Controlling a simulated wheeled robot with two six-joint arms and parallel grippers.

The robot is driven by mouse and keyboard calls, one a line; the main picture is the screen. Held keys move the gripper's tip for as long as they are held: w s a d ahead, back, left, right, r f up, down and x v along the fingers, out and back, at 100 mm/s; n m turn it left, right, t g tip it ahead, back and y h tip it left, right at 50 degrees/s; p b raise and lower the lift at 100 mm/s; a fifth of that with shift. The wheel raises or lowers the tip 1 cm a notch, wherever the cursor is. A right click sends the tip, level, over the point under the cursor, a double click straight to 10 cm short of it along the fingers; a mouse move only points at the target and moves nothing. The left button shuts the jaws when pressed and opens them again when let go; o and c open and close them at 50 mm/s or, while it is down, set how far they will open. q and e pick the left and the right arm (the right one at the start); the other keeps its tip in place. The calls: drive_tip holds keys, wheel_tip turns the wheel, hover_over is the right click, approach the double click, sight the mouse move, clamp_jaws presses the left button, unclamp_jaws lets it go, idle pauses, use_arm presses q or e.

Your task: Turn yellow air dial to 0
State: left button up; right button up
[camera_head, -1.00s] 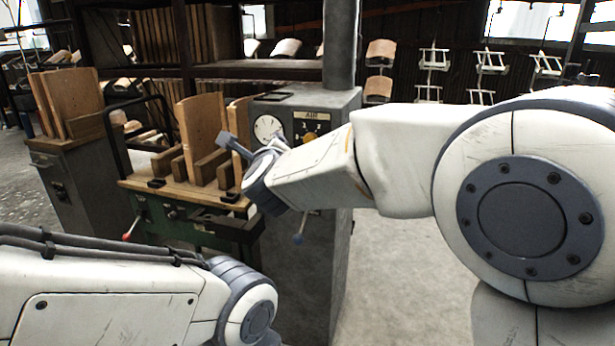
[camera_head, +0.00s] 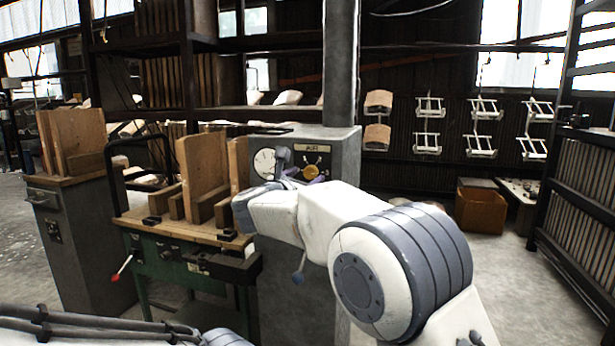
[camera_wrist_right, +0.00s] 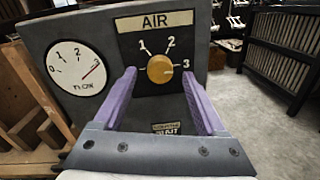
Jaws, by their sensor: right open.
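The yellow air dial (camera_wrist_right: 160,69) is a round knob on a dark panel under an "AIR" label, with 1, 2 and 3 visible around it. The 0 mark is not visible, and the knob's own setting is hard to read. It also shows in the head view (camera_head: 311,172), on the grey cabinet (camera_head: 342,158). My right gripper (camera_wrist_right: 159,76) is open, its purple fingers on either side of the dial in the wrist view; contact cannot be told. The white flow gauge (camera_wrist_right: 76,68) has its needle near 3.
A green workbench with a wooden top (camera_head: 160,226) and upright boards (camera_head: 203,165) stands left of the cabinet. The floor to the right is clear up to a brown box (camera_head: 481,208).

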drive_tip(key=shift+x, duration=0.8)
clamp_jaws()
